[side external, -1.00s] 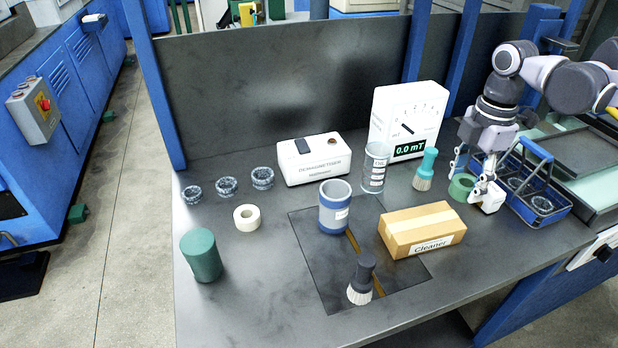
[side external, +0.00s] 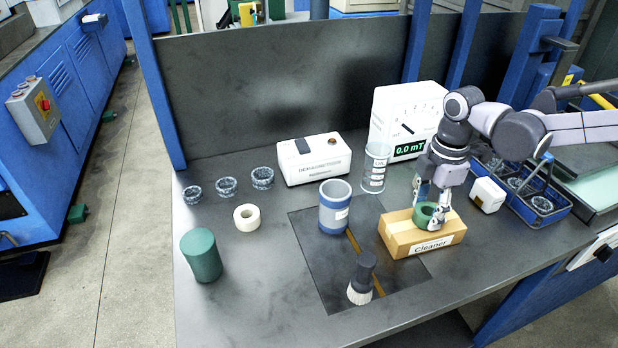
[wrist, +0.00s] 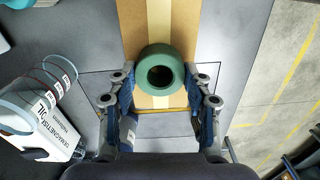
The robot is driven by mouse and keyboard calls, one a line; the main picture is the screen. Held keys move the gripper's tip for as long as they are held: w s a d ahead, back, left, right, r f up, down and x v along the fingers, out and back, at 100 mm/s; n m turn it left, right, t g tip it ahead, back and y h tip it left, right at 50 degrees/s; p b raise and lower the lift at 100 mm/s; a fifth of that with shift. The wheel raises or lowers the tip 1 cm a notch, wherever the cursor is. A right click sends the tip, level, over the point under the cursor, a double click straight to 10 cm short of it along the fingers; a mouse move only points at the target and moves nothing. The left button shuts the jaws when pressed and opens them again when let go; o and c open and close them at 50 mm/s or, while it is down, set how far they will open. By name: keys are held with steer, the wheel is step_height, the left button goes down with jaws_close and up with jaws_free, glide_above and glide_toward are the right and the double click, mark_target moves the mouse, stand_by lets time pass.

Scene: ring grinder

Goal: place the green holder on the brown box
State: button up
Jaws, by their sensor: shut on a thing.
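The green holder (side external: 426,215) is a short ring with a hole through its middle. It is at the top of the brown box (side external: 405,242), which is marked "Cleaner" and has a pale tape strip. My gripper (side external: 433,221) is shut on the holder, a finger on each side of it. In the wrist view the green holder (wrist: 160,76) lies over the tape strip of the brown box (wrist: 184,20), between my fingers (wrist: 160,103). I cannot tell whether its underside touches the box.
A blue-grey cup (side external: 335,208) and a dark brush (side external: 362,278) stand left of the box. A clear cylinder (side external: 375,168) and the meter (side external: 407,120) stand behind. A white block (side external: 487,195) and a blue basket (side external: 535,205) are to the right.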

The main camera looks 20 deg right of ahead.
mark_target(428, 210)
steer(key=shift+f, duration=0.1)
steer(key=o, duration=1.1)
steer(key=shift+o, duration=0.2)
step_height(428, 210, up, 12)
steer(key=s+d+f+m+t, duration=0.6)
steer(key=s+d+m, duration=0.3)
steer(key=m, duration=0.7)
steer(key=shift+s+m+t, duration=0.4)
steer(key=shift+s+t, duration=0.2)
steer(key=shift+s, duration=0.25)
